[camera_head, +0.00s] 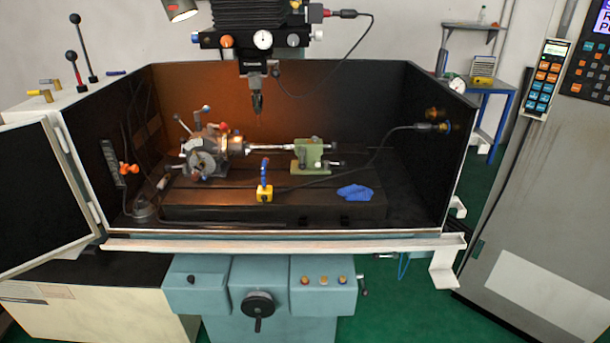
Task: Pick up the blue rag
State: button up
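The blue rag (355,193) lies crumpled on the dark machine table (225,205), near its front right end. It is to the right of a small yellow block and in front of the green tailstock. Nothing covers it in this view. My gripper is not in view.
The indexing chuck (205,155), green tailstock (310,156) and yellow block with a blue upright (265,192) stand on the table. A tool spindle (256,95) hangs above. Dark walls enclose the back and sides; the front is open above a pale ledge (290,244). A door (45,195) stands open left.

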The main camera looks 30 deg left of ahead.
aim_at(352, 193)
jog(key=u, duration=0.85)
jog(key=i, duration=1.1)
jog(key=u, duration=1.3)
jog(key=i, duration=0.2)
jog(key=u, duration=0.15)
